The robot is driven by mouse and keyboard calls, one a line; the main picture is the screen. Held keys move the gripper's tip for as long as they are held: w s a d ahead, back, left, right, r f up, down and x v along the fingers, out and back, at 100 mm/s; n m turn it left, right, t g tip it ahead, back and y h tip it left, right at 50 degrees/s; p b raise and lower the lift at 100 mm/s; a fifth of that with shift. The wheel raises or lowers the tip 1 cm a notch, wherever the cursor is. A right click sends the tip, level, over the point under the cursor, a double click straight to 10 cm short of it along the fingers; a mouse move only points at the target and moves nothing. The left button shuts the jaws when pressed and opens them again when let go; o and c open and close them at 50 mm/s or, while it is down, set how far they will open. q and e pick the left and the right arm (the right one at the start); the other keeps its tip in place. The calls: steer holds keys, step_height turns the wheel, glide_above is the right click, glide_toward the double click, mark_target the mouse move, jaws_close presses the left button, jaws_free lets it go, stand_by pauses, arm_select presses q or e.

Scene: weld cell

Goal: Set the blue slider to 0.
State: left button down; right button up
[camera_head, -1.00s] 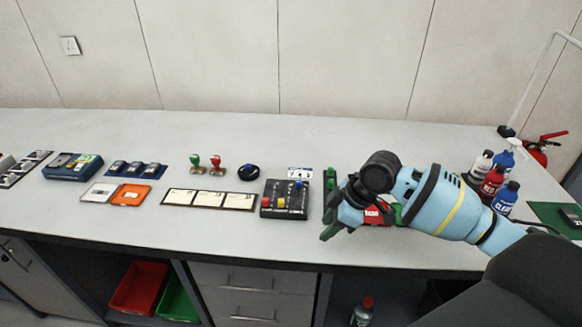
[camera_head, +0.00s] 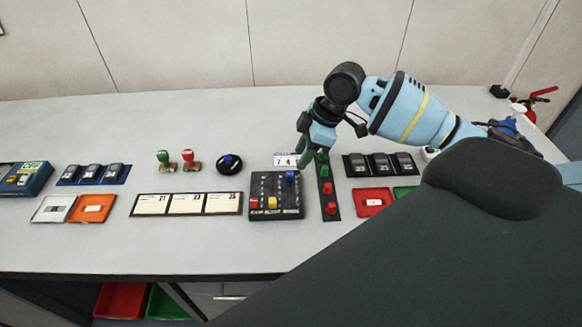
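The dark slider box (camera_head: 276,207) lies on the bench near the middle of the view. Its blue slider (camera_head: 291,176) is at the far end of the right-hand track. The red slider (camera_head: 254,203) and yellow slider (camera_head: 272,202) sit nearer the front of their tracks. A small card with digits (camera_head: 284,159) stands behind the box. My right gripper (camera_head: 302,158) points down just right of and behind the blue slider, apart from it as far as I can tell. Its fingers are seen edge-on, so their opening is unclear. My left gripper is not in view.
A strip with green and red buttons (camera_head: 327,190) lies right of the box, close to my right gripper. Three cards (camera_head: 186,204) lie to the left. A blue-topped round button (camera_head: 229,164) and two stamps (camera_head: 177,160) stand behind them. A red tray (camera_head: 372,202) is at right.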

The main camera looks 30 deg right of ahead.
mark_target(290, 174)
steer(key=x, duration=0.7)
steer(key=shift+w+d, duration=0.1)
jaws_close()
